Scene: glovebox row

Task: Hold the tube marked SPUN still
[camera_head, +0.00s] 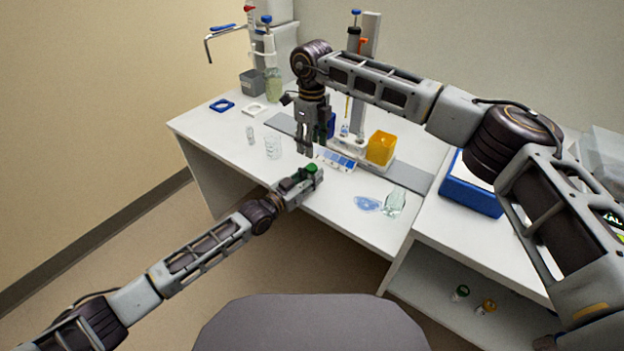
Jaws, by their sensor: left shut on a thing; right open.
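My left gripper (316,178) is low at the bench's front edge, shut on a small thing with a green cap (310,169). It looks like a capped tube, but its body is mostly hidden by the fingers and I cannot read any SPUN marking. My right gripper (305,151) points down just above and behind the left one. It is open, and I see nothing between its fingers. The two grippers are close together but look apart.
A glass flask (395,203) and blue dish (367,203) are near the front edge. A blue tray (470,187) is at right. The bench's left front is clear.

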